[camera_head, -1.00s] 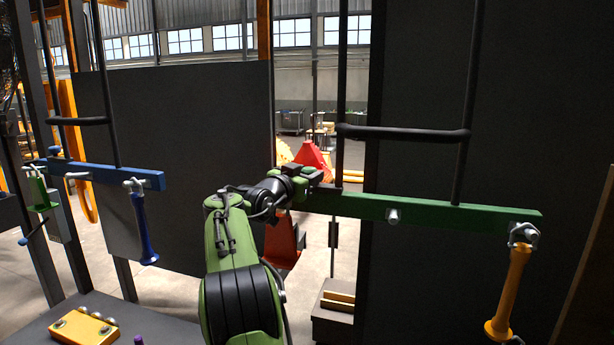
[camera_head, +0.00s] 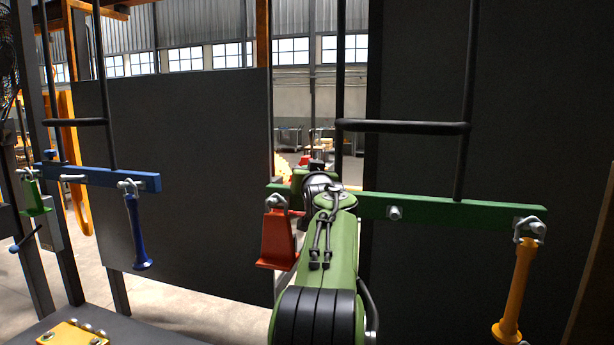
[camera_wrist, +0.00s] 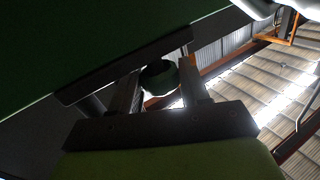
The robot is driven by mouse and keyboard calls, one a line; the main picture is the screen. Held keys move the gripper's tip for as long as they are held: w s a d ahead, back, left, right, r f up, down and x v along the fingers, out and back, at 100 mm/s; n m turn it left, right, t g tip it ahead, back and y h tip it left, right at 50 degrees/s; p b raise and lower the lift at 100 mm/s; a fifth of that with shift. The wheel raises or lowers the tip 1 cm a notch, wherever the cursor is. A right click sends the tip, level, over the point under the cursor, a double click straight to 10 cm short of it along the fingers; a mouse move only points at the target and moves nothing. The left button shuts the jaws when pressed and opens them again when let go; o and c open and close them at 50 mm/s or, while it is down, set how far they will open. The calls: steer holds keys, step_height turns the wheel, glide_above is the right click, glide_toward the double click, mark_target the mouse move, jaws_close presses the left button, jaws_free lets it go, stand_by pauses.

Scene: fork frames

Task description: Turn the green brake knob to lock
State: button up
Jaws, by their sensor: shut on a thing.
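A round dark green knob (camera_wrist: 158,76) shows in the wrist view between the two fingers of my gripper (camera_wrist: 160,86). The gripper is shut on it. The wrist picture is dark, so the knob's angle and any lock mark cannot be told. In the head view my wrist is at the left part of a long green bar (camera_head: 440,212), and my own arm hides the fingers and the knob.
A red block-like handle (camera_head: 277,240) hangs close left of my arm. An orange handle (camera_head: 516,285) hangs at the green bar's right end. A blue bar (camera_head: 95,178) with a blue handle (camera_head: 137,235) is at left. Dark panels (camera_head: 185,150) stand behind.

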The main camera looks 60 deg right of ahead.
steer(key=shift+s+d+n+t+y+p, duration=0.1)
steer(key=shift+s+n+t+y+p, duration=0.1)
steer(key=shift+n+t+y+p, duration=1.15)
steer(key=shift+t+y, duration=0.25)
steer(key=shift+t, duration=0.2)
steer(key=o, duration=1)
steer(key=shift+w, duration=0.15)
steer(key=shift+o, duration=0.2)
